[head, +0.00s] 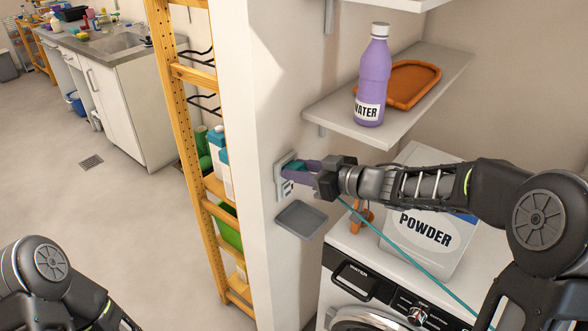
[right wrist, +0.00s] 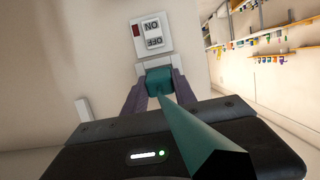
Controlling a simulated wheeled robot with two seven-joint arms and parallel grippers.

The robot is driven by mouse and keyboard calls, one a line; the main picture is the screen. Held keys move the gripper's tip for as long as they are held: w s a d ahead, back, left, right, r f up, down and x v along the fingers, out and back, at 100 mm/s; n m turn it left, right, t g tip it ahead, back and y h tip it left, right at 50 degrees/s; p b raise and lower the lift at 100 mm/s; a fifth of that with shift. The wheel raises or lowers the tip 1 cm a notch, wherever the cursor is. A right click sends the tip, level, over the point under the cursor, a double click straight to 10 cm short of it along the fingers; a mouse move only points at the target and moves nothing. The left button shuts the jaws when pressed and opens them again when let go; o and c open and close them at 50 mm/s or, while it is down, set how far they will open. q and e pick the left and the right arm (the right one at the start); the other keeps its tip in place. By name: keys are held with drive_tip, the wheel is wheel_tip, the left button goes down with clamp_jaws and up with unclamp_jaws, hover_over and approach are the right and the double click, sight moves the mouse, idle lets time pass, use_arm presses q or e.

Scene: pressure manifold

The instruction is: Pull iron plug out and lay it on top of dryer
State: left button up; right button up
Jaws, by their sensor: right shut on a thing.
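The teal iron plug (head: 293,166) is at the wall socket (head: 282,188) on the end of the white wall. In the right wrist view, the plug (right wrist: 159,80) is up against the white socket below an ON/OFF switch (right wrist: 152,35). Whether its pins are fully in is hidden. My right gripper (head: 298,168) is shut on the plug, with its purple fingers on either side. The teal cord (head: 405,255) runs from it to the lower right. The white front-loading machine (head: 345,248), seemingly the dryer, stands lower right of the socket. My left gripper is out of view.
A POWDER box (head: 428,238) and an orange object (head: 362,216) stand on the machine, whose front left top is bare. A small grey tray (head: 300,220) sits below the socket. Above is a shelf (head: 440,70) with a purple WATER bottle (head: 373,80) and an orange tray (head: 412,84).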

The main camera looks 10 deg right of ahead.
sight(302, 170)
drive_tip(key=shift+d+r, duration=0.1)
drive_tip(key=shift+d, duration=0.1)
clamp_jaws()
drive_tip(key=shift+s+d+p, duration=0.1)
drive_tip(key=shift+s+p, duration=0.1)
drive_tip(key=shift+p, duration=0.1)
drive_tip(key=shift+s+d+r, duration=0.25)
drive_tip(key=shift+s+d, duration=0.05)
drive_tip(key=shift+s, duration=0.1)
drive_tip(key=shift+p+v, duration=1.4)
drive_tip(key=shift+v, duration=0.65)
drive_tip(key=shift+f, duration=0.1)
